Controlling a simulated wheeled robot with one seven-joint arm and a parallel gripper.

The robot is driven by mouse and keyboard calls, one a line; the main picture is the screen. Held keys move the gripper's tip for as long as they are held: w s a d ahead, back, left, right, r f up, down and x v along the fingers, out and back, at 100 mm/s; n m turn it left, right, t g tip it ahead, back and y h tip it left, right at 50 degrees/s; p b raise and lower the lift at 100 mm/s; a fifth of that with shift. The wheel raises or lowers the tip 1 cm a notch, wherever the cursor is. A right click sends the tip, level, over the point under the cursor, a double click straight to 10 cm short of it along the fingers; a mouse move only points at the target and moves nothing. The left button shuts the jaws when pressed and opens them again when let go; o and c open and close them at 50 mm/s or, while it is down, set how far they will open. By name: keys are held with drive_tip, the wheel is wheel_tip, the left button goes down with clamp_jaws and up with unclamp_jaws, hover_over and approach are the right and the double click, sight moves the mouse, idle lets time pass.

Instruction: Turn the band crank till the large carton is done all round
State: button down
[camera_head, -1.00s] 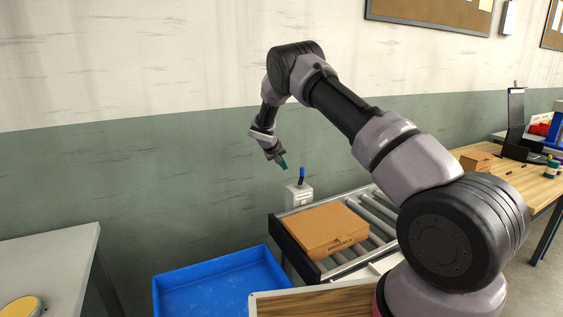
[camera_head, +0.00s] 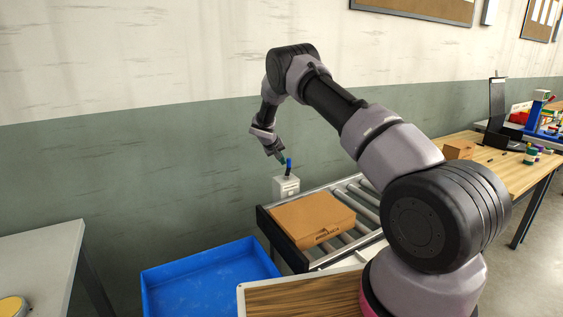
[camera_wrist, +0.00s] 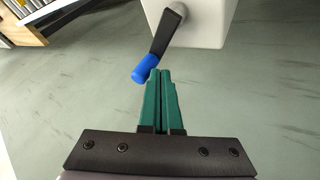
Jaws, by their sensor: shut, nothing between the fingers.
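The large carton (camera_head: 312,219) is a flat brown box lying on the roller conveyor (camera_head: 352,222). Behind it stands a small white box (camera_head: 286,188) that carries the band crank, a dark arm with a blue knob (camera_head: 289,166). In the wrist view the crank's dark arm (camera_wrist: 166,33) slants down from the white box to the blue knob (camera_wrist: 146,68). My gripper (camera_head: 282,160) has green fingers, shut and empty, close to the blue knob. In the wrist view the fingertips (camera_wrist: 160,72) are right beside the knob; I cannot tell whether they touch it.
A blue open bin (camera_head: 208,281) stands left of the conveyor. A grey table (camera_head: 40,250) is at the far left. A wooden workbench (camera_head: 500,165) with a small carton (camera_head: 459,149) and bottles is at the right. The wall is behind the crank.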

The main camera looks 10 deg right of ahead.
drive_tip(key=shift+w+d+m+g+h, duration=0.1)
drive_tip(key=shift+d+m+g+h, duration=0.2)
drive_tip(key=shift+m, duration=0.4)
